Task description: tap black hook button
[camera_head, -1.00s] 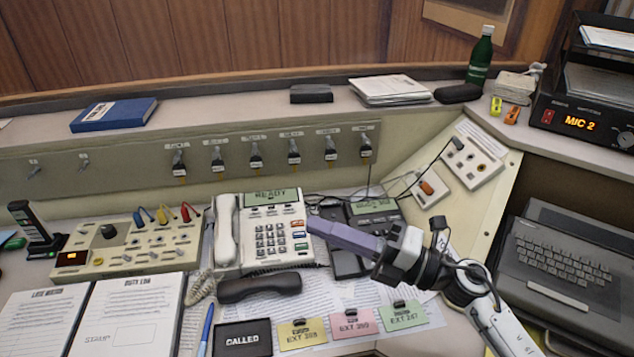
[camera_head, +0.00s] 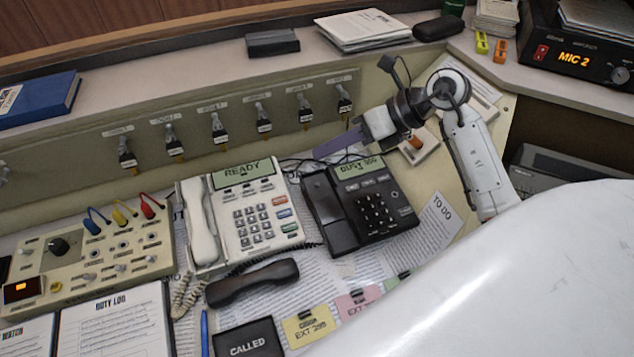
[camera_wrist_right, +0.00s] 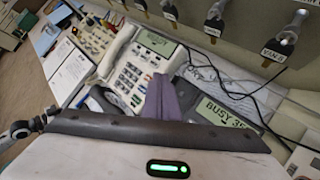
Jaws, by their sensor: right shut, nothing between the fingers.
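The black desk phone (camera_head: 372,207) stands right of the white phone, with a lit display (camera_head: 359,169) that reads BUSY. Its cradle (camera_head: 326,211) is empty on its left side; I cannot make out a separate hook button there. A loose black handset (camera_head: 252,283) lies in front of the white phone (camera_head: 245,212). My right gripper (camera_head: 326,149) is shut and empty, its purple fingers behind the black phone's top edge in the head view. In the right wrist view the purple fingers (camera_wrist_right: 165,100) cover part of the black phone. My left gripper is not in view.
A switch panel (camera_head: 205,105) with hanging black plugs runs behind the phones. A patch box (camera_head: 88,250) with coloured leads is at the left. Thin black cables lie behind the black phone. A large white part of mine hides the lower right, including some cards.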

